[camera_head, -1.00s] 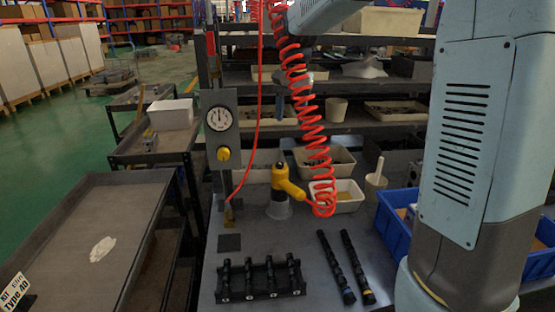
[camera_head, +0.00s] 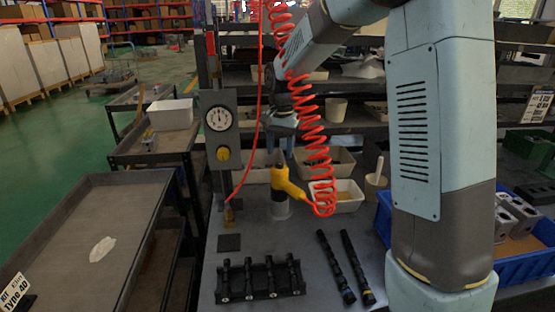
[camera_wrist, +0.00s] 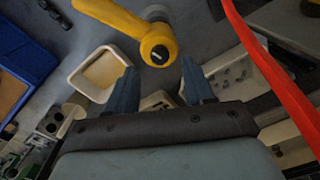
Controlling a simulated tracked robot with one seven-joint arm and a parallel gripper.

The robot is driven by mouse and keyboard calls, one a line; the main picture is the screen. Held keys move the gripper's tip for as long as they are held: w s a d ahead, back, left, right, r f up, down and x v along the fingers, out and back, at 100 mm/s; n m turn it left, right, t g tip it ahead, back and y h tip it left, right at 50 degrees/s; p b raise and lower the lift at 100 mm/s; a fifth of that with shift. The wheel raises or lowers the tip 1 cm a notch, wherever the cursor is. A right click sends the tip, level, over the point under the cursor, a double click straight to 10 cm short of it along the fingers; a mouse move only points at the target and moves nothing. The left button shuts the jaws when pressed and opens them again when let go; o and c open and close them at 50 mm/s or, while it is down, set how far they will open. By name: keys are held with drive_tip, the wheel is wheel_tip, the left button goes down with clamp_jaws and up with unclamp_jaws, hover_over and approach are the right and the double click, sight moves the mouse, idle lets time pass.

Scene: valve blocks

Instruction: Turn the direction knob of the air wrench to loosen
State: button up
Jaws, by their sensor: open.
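The yellow air wrench (camera_head: 285,182) stands upright in a pale round holder (camera_head: 279,210) on the grey bench, with the red coiled hose at its handle end. In the wrist view its yellow head (camera_wrist: 158,45) shows at the top, with a dark round knob (camera_wrist: 159,54) bearing a short white mark. My gripper (camera_head: 281,152) is open and points down just above the wrench head in the head view. In the wrist view my gripper's two blue fingers (camera_wrist: 160,88) are spread, with nothing between them, and the knob lies beyond their tips.
The red coiled hose (camera_head: 311,130) hangs right of my gripper; a straight red hose (camera_head: 259,110) hangs to its left. A gauge panel (camera_head: 219,125) stands left. A black rack (camera_head: 260,280), two dark shafts (camera_head: 336,265) and a blue crate (camera_head: 525,270) are on the bench.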

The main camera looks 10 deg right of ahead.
sight(280, 163)
drive_tip(key=shift+f, duration=1.95)
